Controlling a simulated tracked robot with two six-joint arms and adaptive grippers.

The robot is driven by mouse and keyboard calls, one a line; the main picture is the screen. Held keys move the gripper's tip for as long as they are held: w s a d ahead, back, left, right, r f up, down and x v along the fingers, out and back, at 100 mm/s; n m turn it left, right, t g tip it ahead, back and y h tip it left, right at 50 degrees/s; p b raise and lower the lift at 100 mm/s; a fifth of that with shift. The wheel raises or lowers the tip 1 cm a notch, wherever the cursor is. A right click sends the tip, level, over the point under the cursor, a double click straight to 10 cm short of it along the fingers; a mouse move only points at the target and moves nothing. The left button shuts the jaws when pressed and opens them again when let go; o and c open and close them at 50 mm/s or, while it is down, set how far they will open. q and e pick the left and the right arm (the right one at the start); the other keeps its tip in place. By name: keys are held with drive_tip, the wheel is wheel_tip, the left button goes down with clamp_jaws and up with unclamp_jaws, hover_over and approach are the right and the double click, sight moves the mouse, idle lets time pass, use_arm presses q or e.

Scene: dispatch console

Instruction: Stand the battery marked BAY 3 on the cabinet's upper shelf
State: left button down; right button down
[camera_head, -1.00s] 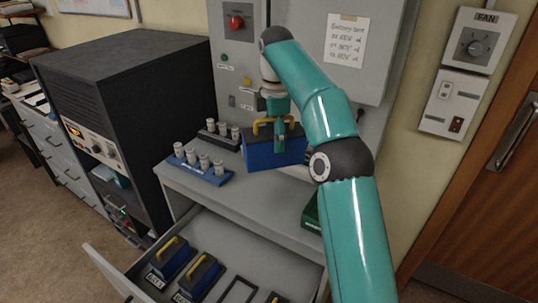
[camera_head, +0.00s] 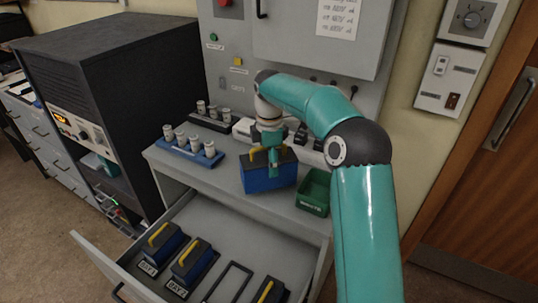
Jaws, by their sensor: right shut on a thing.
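My right gripper (camera_head: 272,165) is shut on the yellow handle of a blue battery (camera_head: 268,178) with a dark top. The battery is upright, on or just above the grey worktop (camera_head: 222,180); I cannot tell whether it touches. No marking on it is readable. The grey cabinet (camera_head: 290,45) stands behind, its door closed in view; no upper shelf shows. Below, an open drawer (camera_head: 205,215) holds batteries with yellow handles, two with BAY labels (camera_head: 148,268), and an empty frame (camera_head: 229,284). My left gripper is out of view.
A green box (camera_head: 313,192) stands just right of the held battery. A blue rack of white-topped pieces (camera_head: 190,150) and a dark rack (camera_head: 210,118) stand to the left. A black equipment rack (camera_head: 110,80) is further left. Worktop between blue rack and battery is clear.

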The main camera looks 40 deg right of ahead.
drive_tip(key=shift+w+f, duration=0.1)
drive_tip(key=shift+f, duration=1.15)
drive_tip(key=shift+c, duration=0.8)
unclamp_jaws()
drive_tip(key=shift+f, duration=0.1)
wheel_tip(320, 180, up, 12)
drive_tip(key=shift+r+p, duration=0.1)
drive_tip(key=shift+p, duration=0.7)
